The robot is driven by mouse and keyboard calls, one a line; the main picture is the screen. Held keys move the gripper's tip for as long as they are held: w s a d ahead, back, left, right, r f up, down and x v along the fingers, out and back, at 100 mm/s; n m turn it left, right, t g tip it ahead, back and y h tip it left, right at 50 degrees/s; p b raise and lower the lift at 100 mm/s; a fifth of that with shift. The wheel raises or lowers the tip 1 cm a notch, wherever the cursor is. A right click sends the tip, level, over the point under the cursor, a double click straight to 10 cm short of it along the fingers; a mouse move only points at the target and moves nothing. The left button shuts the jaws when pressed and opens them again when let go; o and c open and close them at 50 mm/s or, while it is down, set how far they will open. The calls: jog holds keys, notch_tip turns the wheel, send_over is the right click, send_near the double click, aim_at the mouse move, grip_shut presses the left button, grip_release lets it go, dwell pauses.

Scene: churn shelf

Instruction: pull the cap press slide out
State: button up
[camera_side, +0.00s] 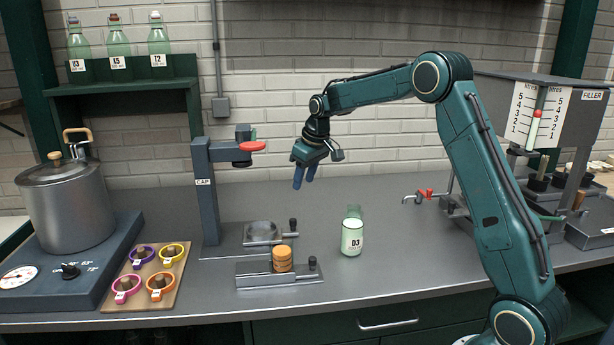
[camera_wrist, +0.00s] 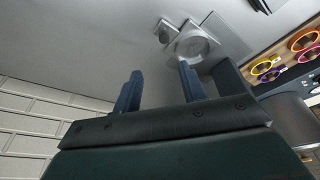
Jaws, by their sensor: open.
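The cap press is a dark upright column (camera_side: 209,205) labelled CAP, with an arm and a red disc (camera_side: 252,146) at its top. Its slide (camera_side: 262,233) is a low grey plate with a round seat, below the press head, with a dark knob (camera_side: 293,226) at its right end. The seat (camera_wrist: 193,45) and the knob (camera_wrist: 164,28) also show in the wrist view. My gripper (camera_side: 304,179) is open and empty, in the air above and slightly right of the knob, apart from it. Its two blue fingers (camera_wrist: 160,72) show in the wrist view.
A rail (camera_side: 255,280) with stacked orange caps (camera_side: 282,258) and its own knob (camera_side: 312,263) lies in front of the slide. Bottle D3 (camera_side: 352,238) stands to the right. A board (camera_side: 128,300) with coloured rings and a pot (camera_side: 65,205) are at left.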

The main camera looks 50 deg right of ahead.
aim_at(293, 219)
jog(key=shift+w+a+r+g, duration=0.1)
jog(key=shift+w+a+g, duration=0.05)
jog(key=shift+w+g, duration=0.45)
jog(key=shift+w+a+r+g, duration=0.1)
jog(key=shift+w+r+g, duration=0.05)
jog(key=shift+w+g, duration=0.4)
jog(key=shift+w+a+r+g, duration=0.15)
jog(key=shift+w+g, duration=0.3)
jog(key=shift+w, duration=0.25)
jog(key=shift+f, duration=0.15)
notch_tip(293, 219, down, 14)
jog(key=shift+r, duration=0.2)
grip_shut()
